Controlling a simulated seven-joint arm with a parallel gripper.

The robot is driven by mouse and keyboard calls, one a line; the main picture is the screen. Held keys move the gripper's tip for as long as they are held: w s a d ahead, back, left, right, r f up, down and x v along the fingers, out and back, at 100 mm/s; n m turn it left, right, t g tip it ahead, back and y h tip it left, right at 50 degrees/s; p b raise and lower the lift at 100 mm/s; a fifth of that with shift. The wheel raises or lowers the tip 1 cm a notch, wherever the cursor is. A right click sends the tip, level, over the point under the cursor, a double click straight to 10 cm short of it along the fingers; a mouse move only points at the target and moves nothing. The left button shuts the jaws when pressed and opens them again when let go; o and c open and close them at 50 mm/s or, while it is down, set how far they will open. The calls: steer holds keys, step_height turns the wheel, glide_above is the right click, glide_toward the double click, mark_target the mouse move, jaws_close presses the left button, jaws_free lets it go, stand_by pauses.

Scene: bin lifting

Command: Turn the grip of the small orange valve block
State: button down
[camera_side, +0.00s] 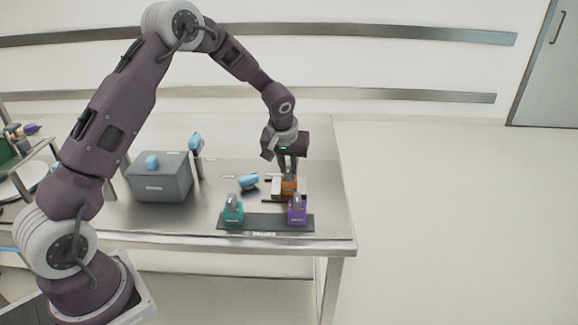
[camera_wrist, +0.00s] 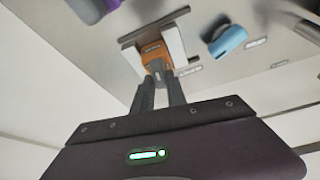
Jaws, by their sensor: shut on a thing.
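The small orange valve block (camera_side: 289,187) sits on the table behind the dark mat, at the right side of the table. In the wrist view the orange block (camera_wrist: 152,51) lies between pale side pieces, with its grey grip (camera_wrist: 157,70) facing my gripper. My gripper (camera_side: 288,168) points down over the block. In the wrist view its two dark fingers (camera_wrist: 160,80) reach to the grey grip and are shut on it. In the side view the fingers largely hide the grip.
A teal block (camera_side: 233,213) and a purple block (camera_side: 297,213) stand on the dark mat (camera_side: 265,222) in front. A blue-handled thing (camera_side: 249,182) lies left of the orange block. A grey bin (camera_side: 160,183) stands further left. The table's right edge is close.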

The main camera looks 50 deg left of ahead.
steer(key=m, duration=0.2)
steer(key=m+h, duration=0.1)
steer(key=m, duration=0.1)
steer(key=shift+s+a+t+h, duration=0.1)
steer(key=shift+a+t+h, duration=0.1)
steer(key=shift+t+h, duration=0.15)
steer(key=m+h, duration=0.1)
steer(key=m, duration=0.3)
steer(key=shift+a, duration=0.1)
steer(key=m+h, duration=0.2)
steer(key=m, duration=0.2)
steer(key=shift+a, duration=0.1)
steer(key=shift+a+m+g+h, duration=0.1)
steer(key=shift+m+g+h, duration=0.4)
steer(key=shift+m, duration=1.6)
steer(key=c, duration=1.3)
jaws_free()
steer(key=shift+r, duration=0.1)
steer(key=v, duration=0.7)
